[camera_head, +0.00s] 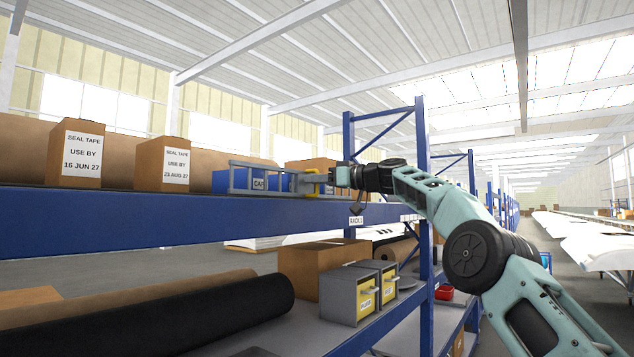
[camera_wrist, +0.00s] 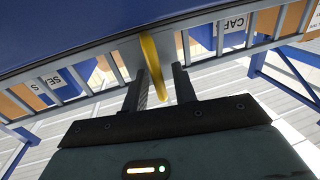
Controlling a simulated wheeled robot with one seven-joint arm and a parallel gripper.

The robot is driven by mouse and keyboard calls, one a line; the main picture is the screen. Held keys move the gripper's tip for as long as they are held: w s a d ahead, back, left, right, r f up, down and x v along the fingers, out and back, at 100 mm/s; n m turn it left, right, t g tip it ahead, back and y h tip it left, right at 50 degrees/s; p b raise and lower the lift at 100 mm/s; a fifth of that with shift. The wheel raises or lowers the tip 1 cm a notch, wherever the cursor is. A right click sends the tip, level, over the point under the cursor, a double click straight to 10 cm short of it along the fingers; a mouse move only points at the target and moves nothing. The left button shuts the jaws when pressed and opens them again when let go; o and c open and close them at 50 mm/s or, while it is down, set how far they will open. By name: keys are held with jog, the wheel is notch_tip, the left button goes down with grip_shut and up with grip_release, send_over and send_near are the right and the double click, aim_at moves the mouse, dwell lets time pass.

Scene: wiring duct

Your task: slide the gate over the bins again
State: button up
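The grey barred gate (camera_head: 240,163) stands along the front edge of the upper shelf, in front of blue bins (camera_head: 258,181). In the wrist view the gate's bars (camera_wrist: 209,37) cross the picture, with parts of labelled blue bins (camera_wrist: 234,27) showing between them. A yellow handle (camera_head: 312,184) is on the gate and also shows in the wrist view (camera_wrist: 152,66). My gripper (camera_head: 335,178) is at the handle. Its fingers (camera_wrist: 160,78) are apart, one on each side of the handle. A gap seems to show beside it; firm contact is not clear.
Cartons labelled seal tape (camera_head: 75,153) and a long brown roll stand on the upper shelf. A carton (camera_head: 310,265), grey bins with yellow fronts (camera_head: 365,292) and a black roll (camera_head: 150,318) lie on the shelf below. A blue rack upright (camera_head: 424,200) is close behind my arm.

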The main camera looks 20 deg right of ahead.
jog(key=b+v, duration=0.9)
jog(key=v, duration=0.8)
jog(key=shift+b, duration=0.4)
jog(key=shift+d+r, duration=0.1)
